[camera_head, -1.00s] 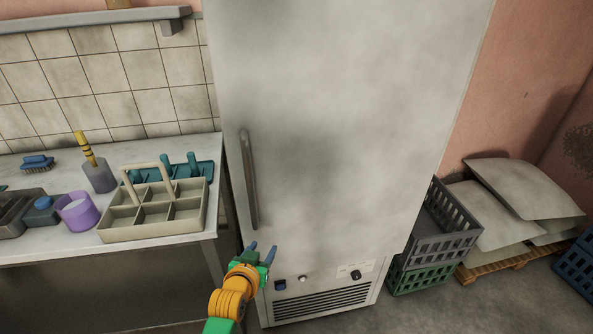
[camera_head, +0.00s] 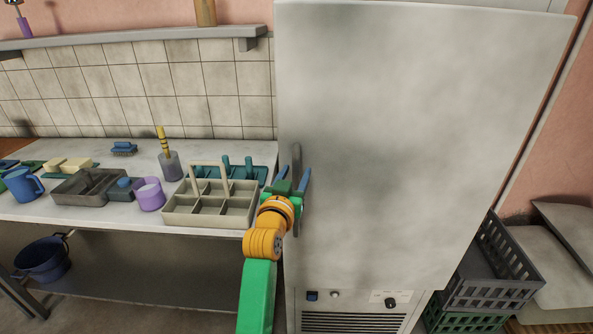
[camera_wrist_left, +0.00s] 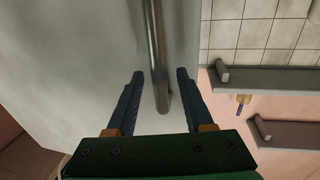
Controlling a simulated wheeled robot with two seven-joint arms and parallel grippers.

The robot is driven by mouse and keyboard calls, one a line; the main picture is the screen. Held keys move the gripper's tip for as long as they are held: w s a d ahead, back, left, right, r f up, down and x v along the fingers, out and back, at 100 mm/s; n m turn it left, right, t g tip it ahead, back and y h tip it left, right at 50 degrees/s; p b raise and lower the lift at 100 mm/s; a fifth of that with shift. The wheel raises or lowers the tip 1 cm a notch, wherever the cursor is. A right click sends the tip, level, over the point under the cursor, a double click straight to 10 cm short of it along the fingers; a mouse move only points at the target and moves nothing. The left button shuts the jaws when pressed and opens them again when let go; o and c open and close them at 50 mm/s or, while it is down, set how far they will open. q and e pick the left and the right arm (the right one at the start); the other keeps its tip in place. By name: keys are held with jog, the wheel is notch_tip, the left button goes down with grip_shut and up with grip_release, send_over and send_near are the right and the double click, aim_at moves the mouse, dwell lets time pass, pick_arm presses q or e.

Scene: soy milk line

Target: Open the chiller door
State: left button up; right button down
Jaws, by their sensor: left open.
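The chiller door (camera_head: 420,130) is a tall, pale, smudged panel and looks shut. Its upright metal bar handle (camera_head: 297,156) is by the door's left edge. My left gripper (camera_head: 295,177) is open at the handle, with one blue finger on each side of the bar. My gripper hides part of the handle in the head view. My right gripper is in neither view.
Left of the chiller, a counter (camera_head: 105,208) holds a beige divided caddy (camera_head: 180,217), a purple cup (camera_head: 149,196) and a grey tray (camera_head: 75,197). Stacked crates (camera_head: 492,278) stand close by the chiller's right side. A wall shelf (camera_head: 130,37) is above the counter.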

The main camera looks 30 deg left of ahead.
pick_arm(q)
jog(key=shift+w+a, duration=0.2)
jog(key=shift+w, duration=0.2)
jog(key=shift+d, duration=0.1)
grip_shut()
dwell(1.1)
